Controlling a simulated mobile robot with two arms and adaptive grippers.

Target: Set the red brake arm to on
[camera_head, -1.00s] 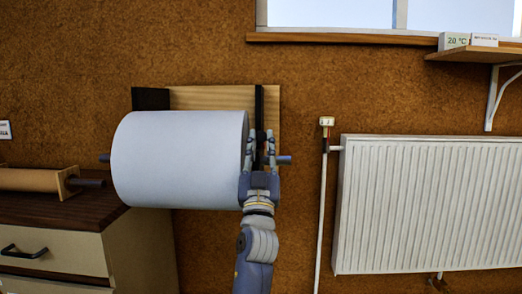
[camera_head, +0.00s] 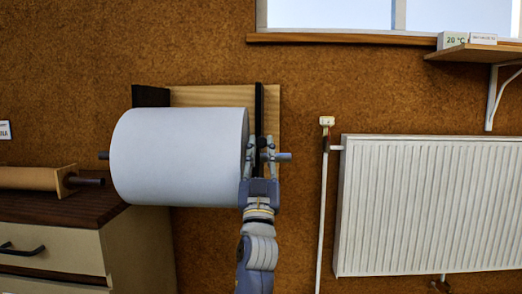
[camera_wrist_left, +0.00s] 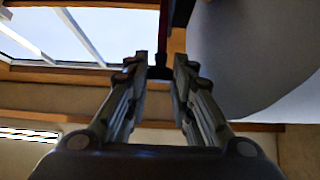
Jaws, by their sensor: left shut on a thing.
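A large white paper roll (camera_head: 178,157) hangs on a spindle (camera_head: 284,157) in front of a wooden wall board (camera_head: 212,97). A black upright bracket (camera_head: 259,110) stands at the roll's right end. My left gripper (camera_head: 261,143) points up beside that end, its fingers on either side of the dark upright. It is shut on a thin dark part (camera_wrist_left: 158,72), seen between the fingertips in the left wrist view. The roll (camera_wrist_left: 255,55) is close to the right of the fingers there.
A white radiator (camera_head: 430,205) and its pipe (camera_head: 322,220) are on the wall to the right. A drawer cabinet (camera_head: 50,245) with a brown roll (camera_head: 30,178) on top is at the left. A shelf (camera_head: 475,53) is at the upper right. The wall between gripper and pipe is clear.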

